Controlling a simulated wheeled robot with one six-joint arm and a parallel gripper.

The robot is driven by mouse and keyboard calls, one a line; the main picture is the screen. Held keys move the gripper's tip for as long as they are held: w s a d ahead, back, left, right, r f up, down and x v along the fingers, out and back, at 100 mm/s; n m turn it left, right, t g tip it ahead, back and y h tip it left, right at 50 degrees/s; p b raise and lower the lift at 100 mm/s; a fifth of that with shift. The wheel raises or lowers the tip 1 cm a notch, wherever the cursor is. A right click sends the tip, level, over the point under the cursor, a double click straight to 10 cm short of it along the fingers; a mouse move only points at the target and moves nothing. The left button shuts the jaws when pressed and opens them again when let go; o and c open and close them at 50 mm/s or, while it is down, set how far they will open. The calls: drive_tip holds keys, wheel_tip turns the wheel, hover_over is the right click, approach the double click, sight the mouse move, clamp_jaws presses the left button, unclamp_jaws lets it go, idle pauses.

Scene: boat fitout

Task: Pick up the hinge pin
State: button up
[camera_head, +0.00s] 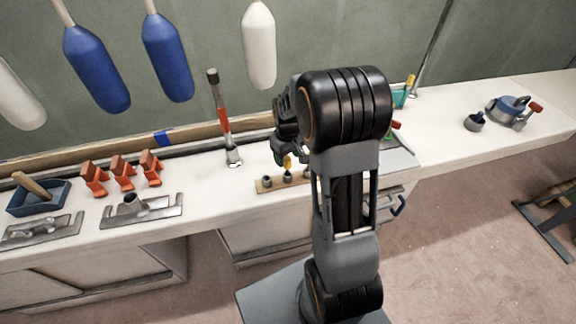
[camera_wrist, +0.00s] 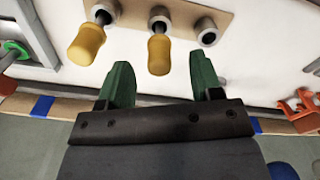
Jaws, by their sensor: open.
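Two pins with yellow grips stand in metal sockets on a tan board (camera_wrist: 133,14); I take them to be hinge pins. The middle pin (camera_wrist: 159,55) appears between my fingertips in the wrist view, with gaps on both sides. The other pin (camera_wrist: 87,45) is left of my left finger. A third socket (camera_wrist: 207,30), on the right, is empty. My gripper (camera_wrist: 162,62) is open and empty, with green fingers. In the head view, the board (camera_head: 258,186) lies on the bench, and my arm hides its right part; one yellow grip (camera_head: 287,163) shows below my gripper.
Orange clamps (camera_head: 122,167), metal fittings (camera_head: 150,208) and a blue tray (camera_head: 40,200) are further left. A blue-and-grey device (camera_head: 508,108) is at right.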

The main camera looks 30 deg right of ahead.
sight(288, 169)
drive_tip(key=shift+w+f, duration=0.1)
drive_tip(key=shift+f, duration=1.7)
drive_tip(key=c, duration=1)
